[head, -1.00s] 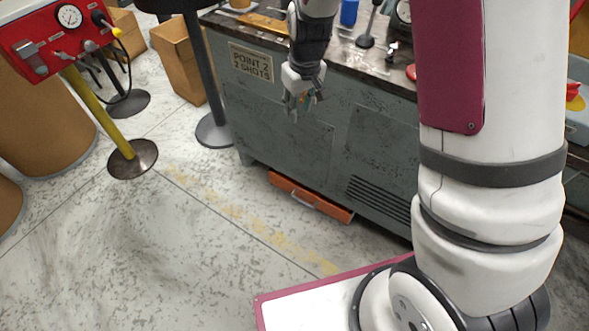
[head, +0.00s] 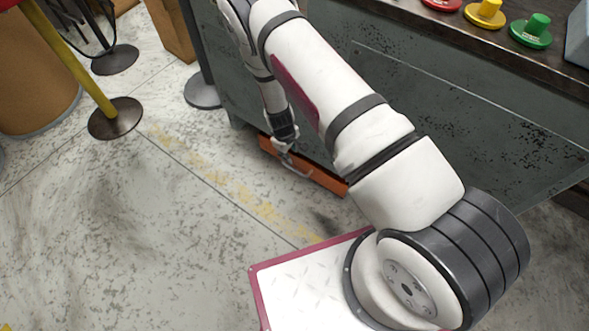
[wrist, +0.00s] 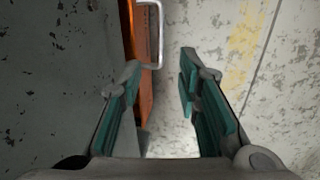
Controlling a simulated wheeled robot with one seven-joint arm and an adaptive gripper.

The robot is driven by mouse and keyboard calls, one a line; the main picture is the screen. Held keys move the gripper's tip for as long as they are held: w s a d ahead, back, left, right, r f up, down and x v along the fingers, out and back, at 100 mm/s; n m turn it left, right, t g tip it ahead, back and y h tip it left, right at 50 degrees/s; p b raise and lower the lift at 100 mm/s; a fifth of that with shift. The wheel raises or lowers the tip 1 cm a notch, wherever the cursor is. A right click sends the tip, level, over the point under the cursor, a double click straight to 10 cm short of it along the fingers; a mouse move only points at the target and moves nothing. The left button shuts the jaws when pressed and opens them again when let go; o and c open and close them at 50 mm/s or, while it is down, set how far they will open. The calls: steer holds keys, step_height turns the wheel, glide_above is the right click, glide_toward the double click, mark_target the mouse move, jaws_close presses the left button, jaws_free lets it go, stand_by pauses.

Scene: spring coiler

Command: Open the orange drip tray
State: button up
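The orange drip tray (head: 328,178) sits low at the foot of the grey machine, its front showing and a metal handle (head: 292,166) on it. My gripper (head: 284,148) is down at the tray, close to the handle. In the wrist view the gripper (wrist: 160,88) is open, its two green-padded fingers apart with nothing between the tips. There, the orange tray front (wrist: 144,85) runs beside the left finger, and the handle (wrist: 158,35) lies ahead of the fingertips. In the head view my arm covers part of the tray.
The grey machine (head: 440,110) stands above and behind the tray. A dark post base (head: 203,92) is to the left, and a yellow post (head: 75,65) is further left. The floor in front of the tray is clear.

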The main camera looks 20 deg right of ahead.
mark_target(295, 170)
steer(key=f+b, duration=0.2)
steer(key=f, duration=0.2)
steer(key=w+d+f+b, duration=0.1)
steer(key=f+b, duration=0.1)
steer(key=f, duration=0.3)
steer(key=d+f+b, duration=0.1)
steer(key=f+b, duration=0.1)
steer(key=f, duration=0.3)
steer(key=shift+w, duration=0.2)
jaws_close()
